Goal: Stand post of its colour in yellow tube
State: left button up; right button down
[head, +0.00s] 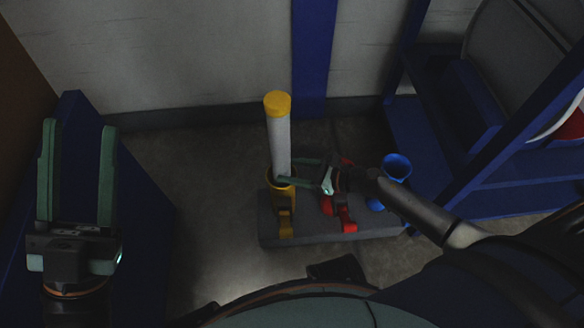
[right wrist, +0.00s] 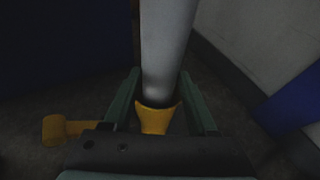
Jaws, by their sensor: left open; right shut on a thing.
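A white post with a yellow cap (head: 277,104) stands nearly upright, its lower end at the mouth of the yellow tube (head: 283,201). In the right wrist view the post (right wrist: 167,45) runs down into the flared yellow tube (right wrist: 155,118); how deep it goes is hidden. My right gripper (head: 285,180) is shut on the post just above the tube's rim. It also shows in the right wrist view (right wrist: 160,88), one finger on each side of the post. My left gripper (head: 77,170) is open and empty at the left.
A grey base block (head: 310,232) carries the yellow tube, a red tube (head: 345,215) and a blue tube (head: 397,168). A blue-framed rack (head: 450,140) stands at the right. A blue panel (head: 140,210) is at the left, and a wall is behind.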

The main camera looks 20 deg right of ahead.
jog(key=shift+w+f, duration=0.1)
jog(key=shift+f, duration=0.25)
jog(key=shift+c, duration=2.2)
grip_release()
jog(key=o, duration=0.3)
jog(key=shift+f, duration=0.2)
jog(key=p+v, duration=0.3)
jog(key=v, duration=0.9)
jog(key=shift+s+d+r, duration=0.15)
jog(key=shift+s+r, duration=0.05)
jog(key=shift+s, duration=0.05)
